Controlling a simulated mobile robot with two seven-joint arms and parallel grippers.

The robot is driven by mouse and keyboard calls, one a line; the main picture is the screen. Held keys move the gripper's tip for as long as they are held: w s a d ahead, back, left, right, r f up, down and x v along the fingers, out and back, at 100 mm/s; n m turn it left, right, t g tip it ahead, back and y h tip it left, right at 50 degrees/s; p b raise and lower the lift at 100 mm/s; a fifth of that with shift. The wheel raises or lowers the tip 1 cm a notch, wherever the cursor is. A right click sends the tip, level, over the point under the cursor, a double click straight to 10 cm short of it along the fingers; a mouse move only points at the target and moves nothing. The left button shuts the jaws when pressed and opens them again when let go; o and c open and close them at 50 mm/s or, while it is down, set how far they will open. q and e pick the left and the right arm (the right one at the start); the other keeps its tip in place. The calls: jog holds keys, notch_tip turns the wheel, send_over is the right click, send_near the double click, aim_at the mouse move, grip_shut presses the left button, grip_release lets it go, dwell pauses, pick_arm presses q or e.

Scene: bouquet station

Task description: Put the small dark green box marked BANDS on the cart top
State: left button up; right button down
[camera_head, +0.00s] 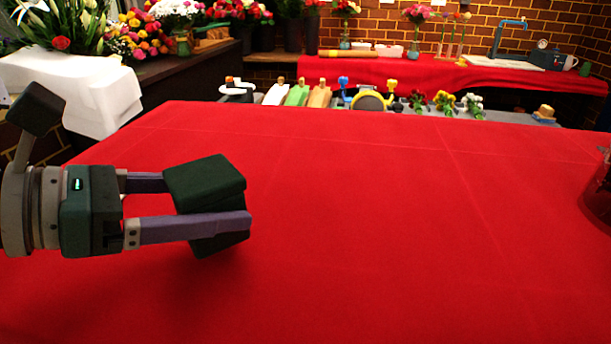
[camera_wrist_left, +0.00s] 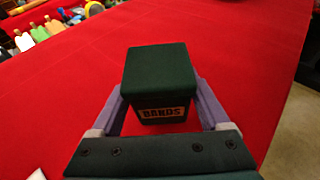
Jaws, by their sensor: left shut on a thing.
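The small dark green box (camera_head: 205,182) is between the purple fingers of my left gripper (camera_head: 195,208), at the left of the head view. In the left wrist view the box (camera_wrist_left: 157,70) shows its label reading BANDS, with a finger of the left gripper (camera_wrist_left: 162,100) against each side. The gripper is shut on it. The box is over the red-covered table (camera_head: 380,220); I cannot tell for sure how far above the cloth it is. The cart top is not one I can pick out with certainty. My right gripper is not in view.
The red cloth around the box is clear. A dark red glass vessel (camera_head: 598,195) stands at the right edge. Beyond the far edge is a row of tools and small flowers (camera_head: 445,101). A white-covered stand (camera_head: 75,85) with flowers is at the back left.

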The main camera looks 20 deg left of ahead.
pick_arm(q)
jog(key=shift+f, duration=0.95)
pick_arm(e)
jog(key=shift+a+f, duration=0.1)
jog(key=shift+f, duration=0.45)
pick_arm(q)
jog(key=shift+f+b, duration=0.2)
jog(key=shift+b, duration=0.15)
jog(key=o, duration=1.3)
jog(key=shift+r, duration=0.2)
jog(key=b+v, duration=0.1)
jog(key=v, duration=1.1)
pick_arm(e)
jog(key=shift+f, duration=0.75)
